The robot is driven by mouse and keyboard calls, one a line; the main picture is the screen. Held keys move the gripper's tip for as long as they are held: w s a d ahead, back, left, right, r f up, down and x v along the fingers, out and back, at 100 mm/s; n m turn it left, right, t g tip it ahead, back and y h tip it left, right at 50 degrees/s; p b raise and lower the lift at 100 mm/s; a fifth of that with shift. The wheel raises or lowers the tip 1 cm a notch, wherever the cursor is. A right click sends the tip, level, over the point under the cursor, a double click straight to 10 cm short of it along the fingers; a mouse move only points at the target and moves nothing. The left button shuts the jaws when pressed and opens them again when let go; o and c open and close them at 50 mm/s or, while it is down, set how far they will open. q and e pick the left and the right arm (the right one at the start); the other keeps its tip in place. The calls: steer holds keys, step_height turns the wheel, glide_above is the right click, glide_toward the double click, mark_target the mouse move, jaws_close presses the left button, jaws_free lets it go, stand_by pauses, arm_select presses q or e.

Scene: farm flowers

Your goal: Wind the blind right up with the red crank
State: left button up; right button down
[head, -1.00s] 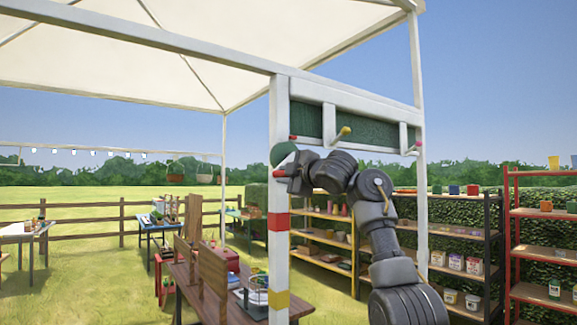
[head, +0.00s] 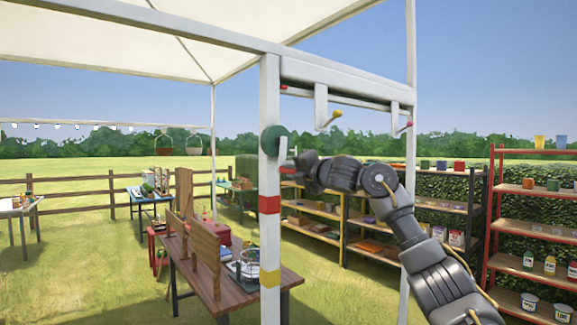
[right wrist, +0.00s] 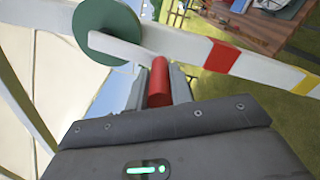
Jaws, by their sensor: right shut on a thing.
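The red crank's handle (head: 287,168) is at the left post, below the round green disc (head: 274,139). My right gripper (head: 296,170) is shut on this handle. In the right wrist view, the red handle (right wrist: 159,85) sits between the two fingers, at the end of a pale crank arm beside the green disc (right wrist: 108,32). The blind's header beam (head: 350,82) runs between the two posts. No green cloth hangs clearly below it, and a small red tip (head: 284,88) shows close under its left end. My left gripper is not in view.
The white post (head: 269,240) carries red and yellow bands. A wooden table (head: 215,275) stands left of it; shelves (head: 455,207) with pots stand behind my arm.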

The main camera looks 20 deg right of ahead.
steer(key=shift+w+d+f, duration=0.1)
steer(key=shift+d, duration=0.4)
steer(key=c, duration=1.6)
jaws_free()
steer(key=o, duration=0.3)
steer(key=shift+d, duration=0.2)
steer(key=shift+o, duration=0.2)
steer(key=shift+a, duration=0.15)
steer(key=shift+s, duration=0.3)
steer(key=b+v, duration=0.5)
steer(key=v, duration=0.5)
